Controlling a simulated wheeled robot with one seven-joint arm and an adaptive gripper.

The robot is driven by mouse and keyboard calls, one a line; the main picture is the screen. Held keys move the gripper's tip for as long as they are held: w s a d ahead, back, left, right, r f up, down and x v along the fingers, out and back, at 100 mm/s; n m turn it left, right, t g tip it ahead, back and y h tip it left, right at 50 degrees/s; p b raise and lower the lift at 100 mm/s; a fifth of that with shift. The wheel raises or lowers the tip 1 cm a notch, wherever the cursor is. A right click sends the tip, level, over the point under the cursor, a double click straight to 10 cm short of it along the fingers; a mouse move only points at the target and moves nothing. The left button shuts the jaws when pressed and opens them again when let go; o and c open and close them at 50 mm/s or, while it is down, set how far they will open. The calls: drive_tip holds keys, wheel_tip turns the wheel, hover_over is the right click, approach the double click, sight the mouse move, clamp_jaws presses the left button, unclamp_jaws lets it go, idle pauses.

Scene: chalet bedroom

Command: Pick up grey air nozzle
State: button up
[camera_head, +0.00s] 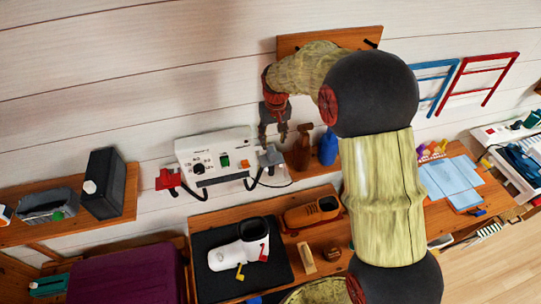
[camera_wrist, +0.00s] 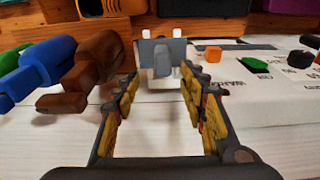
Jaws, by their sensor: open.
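The grey air nozzle (camera_head: 270,156) sits at the right end of a white control box (camera_head: 213,155), a dark hose hanging below it. In the wrist view the grey nozzle (camera_wrist: 177,47) shows ahead of my fingertips, roughly centred between them, with a pale part under it. My gripper (camera_head: 273,138) points down just above the nozzle in the head view. In the wrist view my gripper (camera_wrist: 161,76) is open, with nothing between its yellow-padded fingers. I cannot tell how large the gap to the nozzle is.
A brown spray bottle (camera_head: 302,148) and a blue bottle (camera_head: 328,148) stand close to the right of the nozzle. A red nozzle (camera_head: 167,179) is at the box's left end.

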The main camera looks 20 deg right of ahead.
sight(271, 150)
drive_tip(key=f, duration=0.2)
drive_tip(key=f+p, duration=0.1)
drive_tip(key=f, duration=0.4)
drive_tip(key=shift+w+a+f, duration=0.1)
drive_tip(key=shift+w+a, duration=0.15)
drive_tip(key=shift+w, duration=0.15)
drive_tip(key=shift+c, duration=0.5)
clamp_jaws()
